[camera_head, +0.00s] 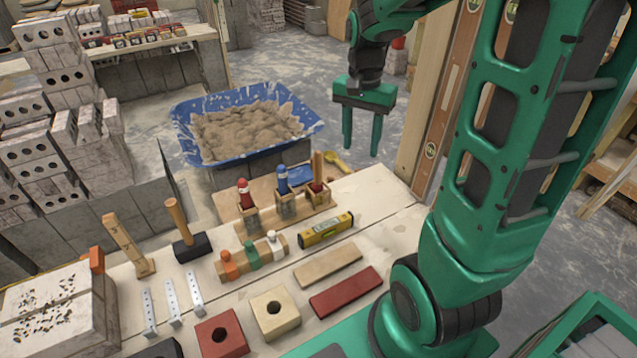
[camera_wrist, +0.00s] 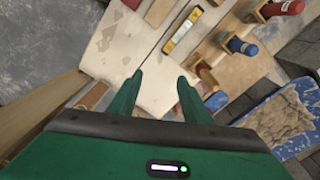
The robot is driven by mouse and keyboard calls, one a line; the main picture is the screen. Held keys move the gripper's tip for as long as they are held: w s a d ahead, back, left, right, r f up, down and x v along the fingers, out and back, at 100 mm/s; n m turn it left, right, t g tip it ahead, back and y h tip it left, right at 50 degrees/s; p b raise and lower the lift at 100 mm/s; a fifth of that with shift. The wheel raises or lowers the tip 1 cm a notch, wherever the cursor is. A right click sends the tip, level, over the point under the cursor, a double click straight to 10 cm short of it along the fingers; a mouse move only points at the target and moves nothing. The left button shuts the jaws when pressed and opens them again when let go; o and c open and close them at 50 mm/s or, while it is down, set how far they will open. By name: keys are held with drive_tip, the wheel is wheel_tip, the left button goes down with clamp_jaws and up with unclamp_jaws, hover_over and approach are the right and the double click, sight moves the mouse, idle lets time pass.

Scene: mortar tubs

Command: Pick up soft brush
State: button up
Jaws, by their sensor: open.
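I cannot surely tell which thing is the soft brush. The likeliest is an upright wooden-handled tool (camera_head: 317,168) with a dark red lower part, standing in the rightmost of three wooden holders at the back of the bench. My gripper (camera_head: 361,152) hangs open and empty, pointing down, to the right of this tool and apart from it. In the wrist view my two fingers (camera_wrist: 160,85) are spread with nothing between them; the pale bench top shows beyond.
A red-topped bottle (camera_head: 244,190) and a blue-topped bottle (camera_head: 282,180) stand in neighbouring holders. A yellow level (camera_head: 326,230) lies in front. A blue mortar tub (camera_head: 192,140) is behind the bench. A wooden post (camera_head: 422,115) rises right of my gripper.

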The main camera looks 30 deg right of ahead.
sight(317, 170)
drive_tip(key=w+a+f+m, duration=0.1)
drive_tip(key=w+f, duration=0.1)
drive_tip(key=w, duration=0.2)
drive_tip(key=w+a+f+m, duration=0.1)
drive_tip(key=w+f, duration=0.2)
drive_tip(key=w, duration=0.2)
drive_tip(key=w+a+f+m, duration=0.1)
drive_tip(key=w+f+m, duration=0.1)
drive_tip(key=w, duration=0.3)
drive_tip(key=shift+f+y, duration=0.15)
drive_tip(key=shift+y, duration=0.15)
drive_tip(key=shift+w+f, duration=0.2)
drive_tip(key=shift+f, duration=0.1)
wheel_tip(317, 170, down, 5)
drive_tip(key=shift+a+f, duration=0.15)
drive_tip(key=shift+f, duration=1.2)
drive_tip(key=shift+a+f, duration=0.15)
drive_tip(key=shift+f, duration=1.15)
clamp_jaws()
